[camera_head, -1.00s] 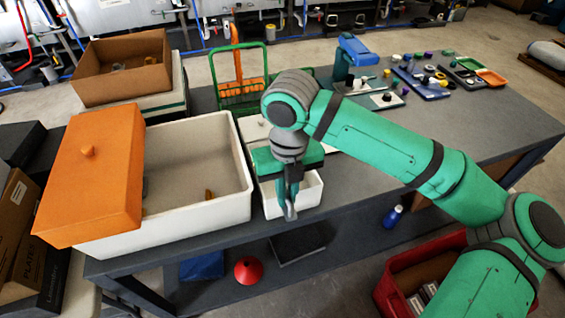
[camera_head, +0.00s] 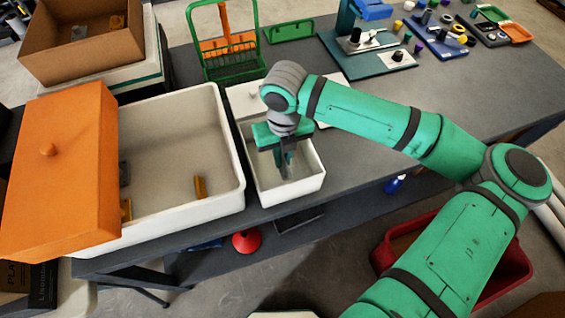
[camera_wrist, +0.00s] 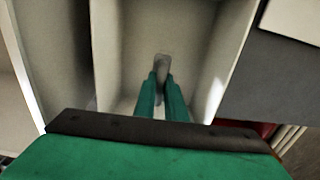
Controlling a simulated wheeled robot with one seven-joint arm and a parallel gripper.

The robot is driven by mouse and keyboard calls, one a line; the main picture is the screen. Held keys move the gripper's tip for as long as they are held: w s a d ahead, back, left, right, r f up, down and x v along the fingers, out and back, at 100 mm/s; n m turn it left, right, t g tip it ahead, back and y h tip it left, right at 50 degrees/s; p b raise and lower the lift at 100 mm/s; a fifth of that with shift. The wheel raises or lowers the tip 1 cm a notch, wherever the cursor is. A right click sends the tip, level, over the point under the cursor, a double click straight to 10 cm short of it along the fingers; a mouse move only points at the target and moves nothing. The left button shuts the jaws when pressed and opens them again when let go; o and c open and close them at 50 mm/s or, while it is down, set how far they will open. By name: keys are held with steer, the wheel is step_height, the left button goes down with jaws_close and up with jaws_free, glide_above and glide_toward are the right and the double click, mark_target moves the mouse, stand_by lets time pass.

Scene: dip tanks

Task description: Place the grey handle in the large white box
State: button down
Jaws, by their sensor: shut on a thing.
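My gripper (camera_head: 285,166) points down over the small white box (camera_head: 312,188), its fingers inside or just above the opening. In the wrist view, my gripper (camera_wrist: 162,88) is shut on the grey handle (camera_wrist: 162,62), a small rounded grey piece between the green fingertips. In the head view the handle cannot be told apart from the dark fingers. The large white box (camera_head: 236,150) stands directly left of the small box. It holds a few small brown-yellow pieces. An orange lid (camera_head: 60,170) with a knob covers its left part.
A white lid (camera_head: 243,97) lies behind the small box. A green rack (camera_head: 225,45) stands behind the large box. A cardboard box (camera_head: 85,45) is at the back left. The table (camera_head: 440,100) is clear to the right of my gripper.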

mark_target(283, 157)
steer(key=shift+f, duration=2.25)
steer(key=shift+f, duration=0.15)
steer(key=c, duration=1.8)
jaws_free()
steer(key=shift+s, duration=0.1)
step_height(283, 157, up, 12)
steer(key=shift+d+r, duration=0.1)
steer(key=shift+r, duration=0.1)
